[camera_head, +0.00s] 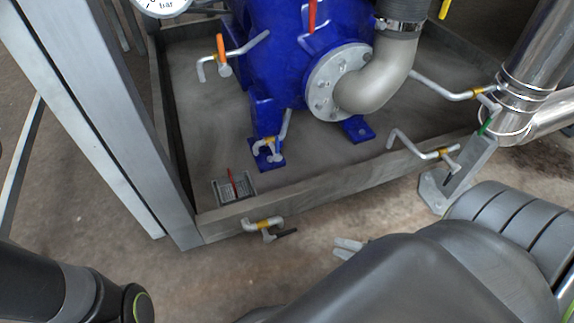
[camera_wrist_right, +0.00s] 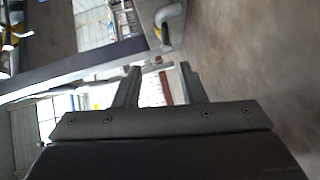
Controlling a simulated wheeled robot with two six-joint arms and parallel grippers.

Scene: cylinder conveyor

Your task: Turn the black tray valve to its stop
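The black tray valve (camera_head: 285,233) sits on a short metal pipe with a yellow band, on the front outer wall of the tray (camera_head: 330,186). Its black handle points right, away from the wall. My right gripper (camera_head: 348,247) is to the right of the valve and apart from it, largely hidden behind my own arm. In the right wrist view its two fingers (camera_wrist_right: 158,80) are spread with nothing between them. That view also shows a curved pipe (camera_wrist_right: 172,17) at the top; I cannot make out the black handle there. My left gripper is out of view.
A blue vessel (camera_head: 275,60) stands in the tray, with several small valves around it. An orange-handled valve (camera_head: 221,48) is at its left. A grey post (camera_head: 466,172) stands at the right. A metal frame upright (camera_head: 105,100) is left of the valve. The floor before the tray is clear.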

